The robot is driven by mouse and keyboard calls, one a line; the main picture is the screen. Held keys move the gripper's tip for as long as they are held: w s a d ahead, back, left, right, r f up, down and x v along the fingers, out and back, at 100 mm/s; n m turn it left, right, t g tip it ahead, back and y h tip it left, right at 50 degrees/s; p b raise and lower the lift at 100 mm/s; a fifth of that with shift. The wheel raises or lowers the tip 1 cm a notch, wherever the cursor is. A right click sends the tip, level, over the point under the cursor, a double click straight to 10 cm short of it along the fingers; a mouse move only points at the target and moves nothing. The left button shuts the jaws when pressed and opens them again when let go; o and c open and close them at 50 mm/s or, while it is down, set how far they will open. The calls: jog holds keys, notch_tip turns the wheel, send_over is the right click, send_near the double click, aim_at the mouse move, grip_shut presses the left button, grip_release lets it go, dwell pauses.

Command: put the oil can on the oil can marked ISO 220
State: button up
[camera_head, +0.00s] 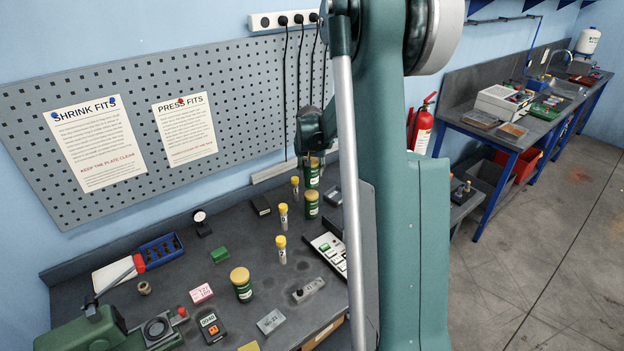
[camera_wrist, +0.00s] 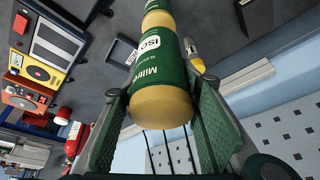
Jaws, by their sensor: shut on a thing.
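My gripper (camera_head: 313,157) is shut on a green oil can (camera_head: 312,177) near the back of the bench. In the wrist view the held can (camera_wrist: 158,72) has a gold end between my two fingers (camera_wrist: 161,108) and a label reading "ISO"; its number is not readable. Another green can with a gold lid (camera_head: 311,206) stands upright directly below it. Its gold lid shows just beyond the held can in the wrist view (camera_wrist: 158,20). The two cans look in line; I cannot tell whether they touch. A third green can with a gold lid (camera_head: 242,286) stands nearer the front.
Several yellow-capped vials (camera_head: 283,216) stand close left of the cans. A white-and-green keypad device (camera_head: 329,251) lies in front, partly behind my arm. A pegboard (camera_head: 220,105) and hanging black cables (camera_head: 300,90) are behind. A blue tray (camera_head: 160,251) is at left.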

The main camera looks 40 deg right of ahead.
aim_at(312, 177)
jog(key=shift+f, duration=2.05)
jog(key=shift+f, duration=0.2)
jog(key=o, duration=1.2)
jog(key=shift+r, duration=0.3)
jog(key=shift+v, duration=5.95)
